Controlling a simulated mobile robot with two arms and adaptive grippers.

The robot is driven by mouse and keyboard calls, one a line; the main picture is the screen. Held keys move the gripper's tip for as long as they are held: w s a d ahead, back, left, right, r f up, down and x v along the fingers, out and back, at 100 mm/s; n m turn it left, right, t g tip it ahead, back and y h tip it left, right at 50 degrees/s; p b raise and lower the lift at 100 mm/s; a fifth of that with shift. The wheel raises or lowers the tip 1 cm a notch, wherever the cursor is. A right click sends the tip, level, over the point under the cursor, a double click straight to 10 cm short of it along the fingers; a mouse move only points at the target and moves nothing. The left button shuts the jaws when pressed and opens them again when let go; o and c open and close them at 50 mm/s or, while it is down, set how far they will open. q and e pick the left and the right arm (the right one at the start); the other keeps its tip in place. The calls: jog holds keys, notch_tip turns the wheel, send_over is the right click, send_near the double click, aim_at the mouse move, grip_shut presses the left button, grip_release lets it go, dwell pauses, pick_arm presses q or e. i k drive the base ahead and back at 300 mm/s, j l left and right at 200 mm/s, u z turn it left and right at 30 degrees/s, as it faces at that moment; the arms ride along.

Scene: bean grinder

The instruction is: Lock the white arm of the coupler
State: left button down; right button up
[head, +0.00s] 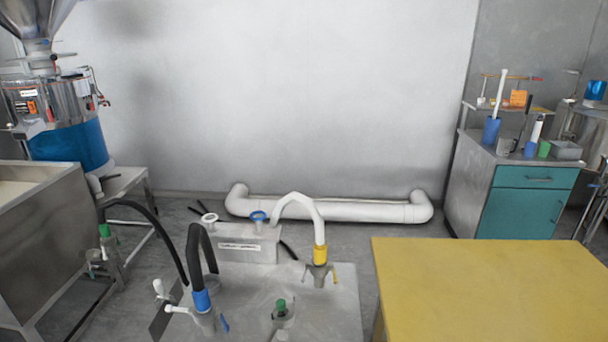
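A metal coupler (206,321) stands on the left of the grey steel platform, below a black hose with a blue collar (201,300). A white arm (178,309) sticks out to its left, and a blue arm (224,323) sits at its right. A white handle-like piece (160,289) shows just above and left of the white arm; I cannot tell how it connects. A second coupler (319,273) has a yellow collar (320,255), a white hose and a yellow arm. Whether the white arm is locked cannot be told. Neither of my grippers is in view.
A green-capped fitting (281,308) stands on the platform (335,315). A yellow table (490,290) is at the right. A steel tank (45,250) and the grinder (60,120) stand at the left. A teal cabinet (525,205) and white floor pipe (330,210) are behind.

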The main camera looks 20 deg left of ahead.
aim_at(169, 308)
jog(key=u, duration=1.4)
